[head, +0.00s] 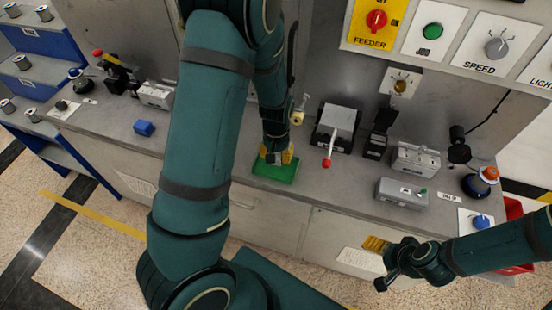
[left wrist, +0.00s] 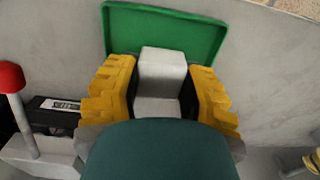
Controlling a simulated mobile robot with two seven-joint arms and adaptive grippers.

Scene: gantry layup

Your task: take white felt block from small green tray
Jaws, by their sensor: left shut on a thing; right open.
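The small green tray (head: 272,173) lies on the grey bench near its front edge; it also shows in the left wrist view (left wrist: 165,22). My left gripper (head: 277,157) points down over the tray. Its yellow fingers are shut on the white felt block (left wrist: 161,75), with one finger on each side. The block is mostly hidden in the head view. I cannot tell whether its underside touches the tray. My right gripper (head: 384,262) is open and empty, low in front of the bench at the right.
A grey box with a red-tipped lever (head: 327,162) stands right of the tray, with more grey fixtures beyond. The control panel (head: 455,40) rises behind. Bare bench lies around the tray.

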